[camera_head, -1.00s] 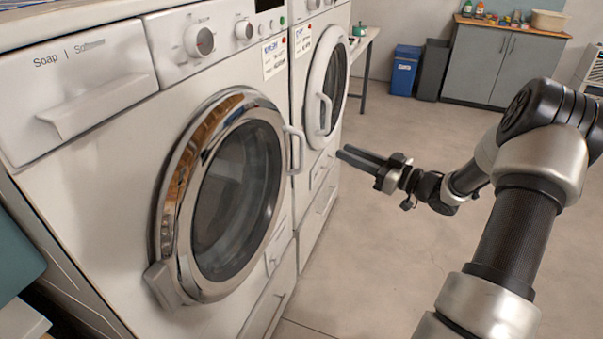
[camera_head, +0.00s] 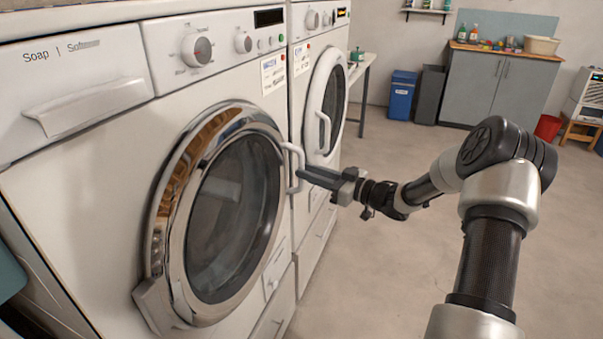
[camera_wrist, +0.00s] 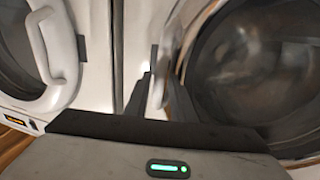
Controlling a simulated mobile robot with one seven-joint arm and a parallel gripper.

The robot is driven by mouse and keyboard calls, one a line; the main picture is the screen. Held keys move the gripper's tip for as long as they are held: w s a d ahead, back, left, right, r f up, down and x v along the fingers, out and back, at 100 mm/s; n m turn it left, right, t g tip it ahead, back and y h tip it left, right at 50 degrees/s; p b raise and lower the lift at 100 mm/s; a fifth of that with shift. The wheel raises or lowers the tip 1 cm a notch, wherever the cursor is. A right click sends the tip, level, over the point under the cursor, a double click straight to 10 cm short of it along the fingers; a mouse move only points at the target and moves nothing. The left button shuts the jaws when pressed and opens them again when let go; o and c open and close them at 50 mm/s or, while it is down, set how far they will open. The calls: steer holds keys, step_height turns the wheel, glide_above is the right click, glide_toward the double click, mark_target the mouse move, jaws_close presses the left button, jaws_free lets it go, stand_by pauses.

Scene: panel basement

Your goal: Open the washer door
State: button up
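The near washer's door (camera_head: 225,210) has a chrome ring and dark round glass, and it looks closed. Its white handle (camera_head: 299,163) stands out on the door's right edge. My gripper (camera_head: 303,173) is at the handle, pointing left, with its fingertips overlapping it in the head view. In the wrist view, the two dark fingers (camera_wrist: 159,98) are apart, with the white handle (camera_wrist: 157,88) showing between their tips. Whether they touch it cannot be seen. The chrome-ringed door (camera_wrist: 262,65) fills the wrist view's right side.
A second washer with a white-ringed door (camera_head: 328,100) and its own handle (camera_head: 323,132) stands just beyond, close behind my gripper. A table (camera_head: 362,68), bins (camera_head: 402,95) and a grey cabinet (camera_head: 497,85) are at the back.

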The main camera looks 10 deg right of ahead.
steer(key=shift+x, duration=1.5)
steer(key=shift+c, duration=0.4)
jaws_close()
